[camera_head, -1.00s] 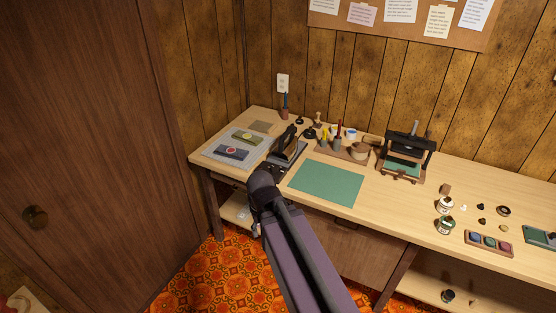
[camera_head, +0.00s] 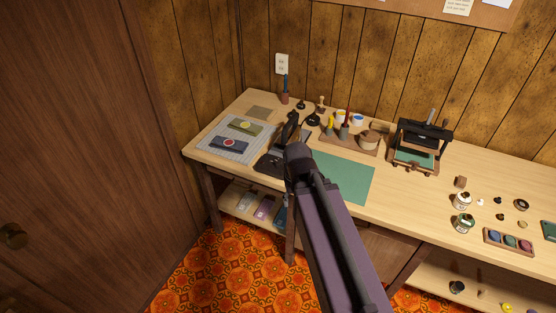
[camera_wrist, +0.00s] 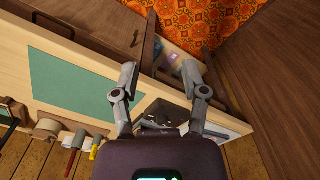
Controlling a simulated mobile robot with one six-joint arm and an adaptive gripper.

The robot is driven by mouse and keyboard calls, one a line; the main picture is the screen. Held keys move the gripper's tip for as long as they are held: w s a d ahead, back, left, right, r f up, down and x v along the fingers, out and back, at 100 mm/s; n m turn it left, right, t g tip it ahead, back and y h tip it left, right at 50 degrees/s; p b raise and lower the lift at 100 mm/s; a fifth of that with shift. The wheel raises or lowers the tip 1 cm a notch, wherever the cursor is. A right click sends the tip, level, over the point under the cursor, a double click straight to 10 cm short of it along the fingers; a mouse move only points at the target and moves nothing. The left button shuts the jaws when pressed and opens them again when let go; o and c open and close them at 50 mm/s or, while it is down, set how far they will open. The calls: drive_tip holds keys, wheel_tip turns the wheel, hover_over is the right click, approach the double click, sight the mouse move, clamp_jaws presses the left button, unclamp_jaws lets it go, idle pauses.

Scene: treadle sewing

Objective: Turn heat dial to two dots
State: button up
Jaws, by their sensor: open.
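No heat dial or dot marks can be made out in any view. A dark, flat-based device (camera_head: 268,166) sits on the table left of the green mat (camera_head: 347,178), partly hidden by my arm. It also shows in the wrist view (camera_wrist: 172,114), below the fingers and partly covered by them. A black press (camera_head: 420,145) with a green bed stands at the back right of the mat. My gripper (camera_wrist: 158,72) is open and empty, its two grey fingers spread above the table's front edge. In the head view my arm hides most of it.
A grey board (camera_head: 207,146) with two labelled pieces lies at the left. A wooden tool tray (camera_head: 352,147) stands behind the mat. Bottles (camera_head: 462,223) and a colour palette (camera_head: 508,242) are at the right. A lower shelf (camera_head: 238,200) holds packets. The mat is clear.

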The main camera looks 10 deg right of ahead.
drive_tip(key=o, duration=0.3)
drive_tip(key=shift+w+d, duration=0.15)
drive_tip(key=shift+o, duration=0.2)
wheel_tip(320, 180, up, 3)
drive_tip(key=n+p, duration=0.3)
drive_tip(key=n, duration=0.8)
hover_over(278, 161)
drive_tip(key=shift+f, duration=0.2)
drive_tip(key=shift+f+b, duration=0.15)
drive_tip(key=shift+b, duration=0.2)
wheel_tip(278, 161, down, 14)
drive_tip(key=b, duration=1.3)
drive_tip(key=shift+r, duration=0.25)
clamp_jaws()
